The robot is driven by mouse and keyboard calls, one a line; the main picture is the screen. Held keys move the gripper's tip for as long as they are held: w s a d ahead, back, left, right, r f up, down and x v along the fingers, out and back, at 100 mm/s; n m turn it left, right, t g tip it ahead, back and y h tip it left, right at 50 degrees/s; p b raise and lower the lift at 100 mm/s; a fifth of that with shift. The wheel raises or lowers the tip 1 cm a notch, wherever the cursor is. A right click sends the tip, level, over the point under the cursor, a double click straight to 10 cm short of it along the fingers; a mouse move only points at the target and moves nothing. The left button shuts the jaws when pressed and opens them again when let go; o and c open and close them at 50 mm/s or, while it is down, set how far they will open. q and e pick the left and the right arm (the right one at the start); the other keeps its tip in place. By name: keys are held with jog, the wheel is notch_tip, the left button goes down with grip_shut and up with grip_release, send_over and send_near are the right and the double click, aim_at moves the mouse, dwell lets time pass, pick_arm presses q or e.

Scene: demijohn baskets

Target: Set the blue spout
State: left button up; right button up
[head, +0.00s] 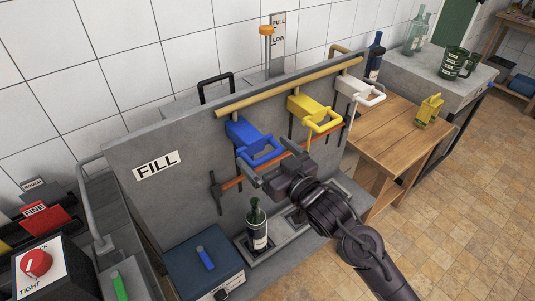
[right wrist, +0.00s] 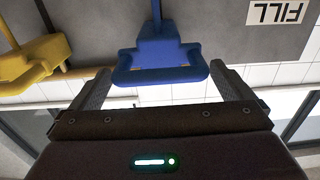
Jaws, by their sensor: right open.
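The blue spout (head: 250,140) hangs from the tan rail on the grey filling panel, left of the yellow spout (head: 314,112) and the white spout (head: 358,90). It has a loop-shaped handle at its lower front. My right gripper (head: 267,161) is open, with its fingers close to the blue handle. In the right wrist view the blue spout (right wrist: 160,55) lies ahead, between the two open fingertips (right wrist: 160,75). I cannot tell whether the fingers touch it. My left gripper is not in view.
A dark green bottle (head: 256,228) stands below the blue spout. An orange bar (head: 232,183) crosses the panel behind my gripper. A wooden table (head: 395,140) with a yellow object stands to the right. A red knob box (head: 36,264) is at lower left.

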jog(key=b+v, duration=0.2)
jog(key=v, duration=0.5)
jog(key=shift+s+d, duration=0.2)
jog(key=shift+s, duration=0.05)
jog(key=w+d+f+m+g+h, duration=0.1)
jog(key=w+d+f+h, duration=0.2)
jog(key=f, duration=0.8)
jog(key=w+d+f+m+g+h, duration=0.15)
jog(key=d+f, duration=0.25)
jog(key=f, duration=0.6)
jog(key=s+d+f+m+g+h, duration=0.1)
jog(key=s+d+f+h, duration=0.15)
jog(key=f, duration=0.65)
jog(key=s+d+f+m+g+h, duration=0.1)
jog(key=s+d+f, duration=0.25)
jog(key=f, duration=0.55)
jog(key=s+d+f+g+h, duration=0.1)
jog(key=s+d+f+g, duration=0.1)
jog(key=s+f, duration=0.65)
jog(key=s+d+f+g+h, duration=0.1)
jog(key=s+d+f+g, duration=0.2)
jog(key=s+f, duration=0.6)
jog(key=s+f+g, duration=0.2)
jog(key=s+f, duration=0.2)
jog(key=s, duration=0.5)
jog(key=s+f+g, duration=0.2)
jog(key=s+f, duration=0.3)
jog(key=s, duration=0.5)
jog(key=shift+h, duration=0.3)
